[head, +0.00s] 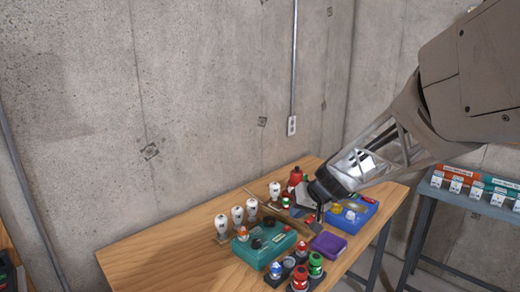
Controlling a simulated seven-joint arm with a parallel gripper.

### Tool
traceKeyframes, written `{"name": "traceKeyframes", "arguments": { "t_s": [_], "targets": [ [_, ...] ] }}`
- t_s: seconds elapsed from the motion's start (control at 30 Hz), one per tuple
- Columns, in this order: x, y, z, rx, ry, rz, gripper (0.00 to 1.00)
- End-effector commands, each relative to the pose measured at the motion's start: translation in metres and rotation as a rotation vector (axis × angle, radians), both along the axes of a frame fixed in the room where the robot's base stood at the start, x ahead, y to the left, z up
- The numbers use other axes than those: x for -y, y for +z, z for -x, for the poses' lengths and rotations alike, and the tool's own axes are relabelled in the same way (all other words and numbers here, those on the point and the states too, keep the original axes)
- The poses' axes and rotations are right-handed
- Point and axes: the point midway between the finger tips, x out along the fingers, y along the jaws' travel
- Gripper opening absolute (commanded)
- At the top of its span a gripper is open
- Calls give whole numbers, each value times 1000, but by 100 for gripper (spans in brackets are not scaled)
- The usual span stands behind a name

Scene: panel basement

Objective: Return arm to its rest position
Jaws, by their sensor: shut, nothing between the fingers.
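My arm (430,115) reaches in from the upper right and slants down to the left over the wooden table (150,255). My gripper (318,215) is at its lower end, just above the middle of the cluster of parts on the table. The gripper is dark, small and shut, with nothing seen held. It overlaps the blue box (367,206) and a brown strip (290,217) in the picture, so I cannot tell whether it touches anything.
A teal control box (265,258), a purple block (328,244), white bulb-like parts (237,214) and red and green buttons (316,264) crowd around the gripper. A side table (425,210) with labelled boxes stands at right. Concrete walls (200,90) rise behind. The table's left part is bare.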

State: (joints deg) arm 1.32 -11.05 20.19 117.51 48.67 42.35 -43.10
Motion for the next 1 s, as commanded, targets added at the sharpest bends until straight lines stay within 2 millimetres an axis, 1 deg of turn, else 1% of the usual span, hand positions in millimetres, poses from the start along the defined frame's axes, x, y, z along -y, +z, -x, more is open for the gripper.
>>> {"name": "traceKeyframes", "arguments": {
  "t_s": [0.03, 0.2, 0.5, 0.8, 0.9, 1.0],
  "targets": [
    [1, 7, 17, -8, 2, 15, 0],
    [8, 23, 70, -50, -1, 75, 0],
    [26, 39, 164, -115, -35, 200, 0],
    [51, 40, 255, -159, -106, 345, 0],
    [60, 39, 281, -167, -136, 393, 0],
    [67, 37, 303, -173, -165, 434, 0]
  ]
}}
